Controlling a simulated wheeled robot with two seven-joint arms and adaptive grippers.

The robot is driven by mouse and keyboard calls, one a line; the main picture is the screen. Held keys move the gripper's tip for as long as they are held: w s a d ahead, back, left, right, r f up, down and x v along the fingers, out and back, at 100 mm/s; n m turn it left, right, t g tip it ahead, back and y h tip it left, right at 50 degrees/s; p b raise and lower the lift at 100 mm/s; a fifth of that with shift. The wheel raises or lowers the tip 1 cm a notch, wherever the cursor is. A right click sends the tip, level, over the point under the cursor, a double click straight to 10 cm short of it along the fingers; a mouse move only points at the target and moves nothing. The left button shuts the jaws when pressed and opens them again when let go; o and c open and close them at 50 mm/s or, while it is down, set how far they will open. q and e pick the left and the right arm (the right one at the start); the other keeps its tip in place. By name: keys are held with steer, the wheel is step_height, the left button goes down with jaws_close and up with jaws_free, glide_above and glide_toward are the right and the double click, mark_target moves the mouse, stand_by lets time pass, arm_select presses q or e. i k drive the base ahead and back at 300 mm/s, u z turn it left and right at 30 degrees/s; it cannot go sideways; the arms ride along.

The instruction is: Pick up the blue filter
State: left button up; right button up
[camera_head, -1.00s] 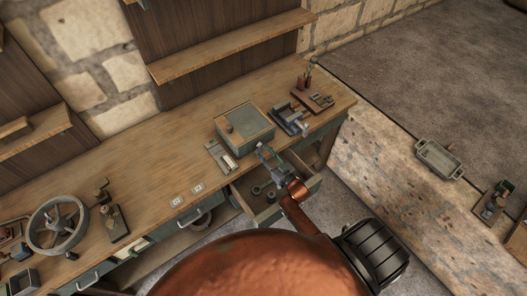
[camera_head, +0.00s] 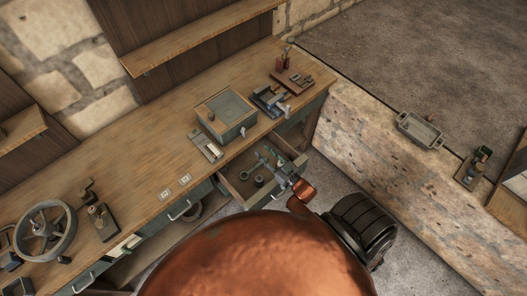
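I cannot make out a clearly blue filter. A small dark round part (camera_head: 258,181) lies in the open drawer (camera_head: 232,186) under the bench, and its colour is too dark to tell. A ring-ended tool (camera_head: 245,175) lies beside it. My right gripper (camera_head: 267,157) is over the drawer, up and right of the round part and apart from it in the picture. Its fingers are small and partly mixed with what lies behind, so I cannot tell whether they are open or shut. My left gripper is not in view.
The wooden bench (camera_head: 135,165) carries a green-sided box (camera_head: 225,115), a blue-grey vise (camera_head: 268,100), a small tool board (camera_head: 290,82) and a handwheel (camera_head: 45,232). A metal tray (camera_head: 419,130) and a small device (camera_head: 477,166) are at the right.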

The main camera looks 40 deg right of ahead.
mark_target(259, 179)
steer(key=z, duration=1.5)
